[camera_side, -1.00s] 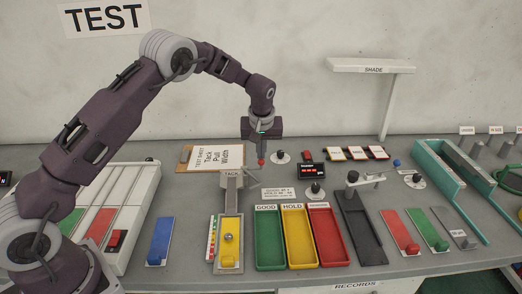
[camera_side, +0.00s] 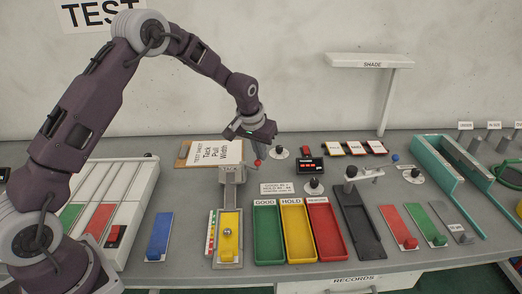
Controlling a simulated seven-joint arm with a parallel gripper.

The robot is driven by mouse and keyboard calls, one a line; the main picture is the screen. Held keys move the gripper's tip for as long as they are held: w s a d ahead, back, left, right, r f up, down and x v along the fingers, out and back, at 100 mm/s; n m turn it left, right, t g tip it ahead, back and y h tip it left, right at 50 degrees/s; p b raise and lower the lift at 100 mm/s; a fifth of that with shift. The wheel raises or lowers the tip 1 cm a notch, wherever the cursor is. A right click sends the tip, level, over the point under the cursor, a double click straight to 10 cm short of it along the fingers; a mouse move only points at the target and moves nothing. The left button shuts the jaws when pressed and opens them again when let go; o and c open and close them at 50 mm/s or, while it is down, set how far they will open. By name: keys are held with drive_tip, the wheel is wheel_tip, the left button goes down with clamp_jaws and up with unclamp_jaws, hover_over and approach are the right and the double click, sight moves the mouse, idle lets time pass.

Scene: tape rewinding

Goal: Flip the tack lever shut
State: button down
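The tack station (camera_side: 232,175) is a grey block at the head of a narrow grey track, behind a yellow pad (camera_side: 229,246) with a round silver ball or knob on it. A small red knob (camera_side: 258,163), apparently the tack lever's end, shows just right of the block. My gripper (camera_side: 262,141) is tilted just above the red knob. Contact cannot be made out. Its fingers are small and dark, so whether they are open or shut is unclear.
A clipboard test sheet (camera_side: 215,153) lies behind the station. GOOD (camera_side: 267,240), HOLD (camera_side: 298,240) and red (camera_side: 326,240) trays stand to the right. A black-knobbed post (camera_side: 279,152) and a small black display box (camera_side: 310,167) are close to my gripper's right.

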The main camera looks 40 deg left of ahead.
drive_tip(key=shift+s+d, duration=0.15)
drive_tip(key=shift+s, duration=0.1)
idle(0.5)
drive_tip(key=shift+w, duration=0.1)
drive_tip(key=w, duration=0.4)
drive_tip(key=a+v, duration=0.1)
drive_tip(key=v, duration=0.9)
drive_tip(key=shift+s, duration=0.1)
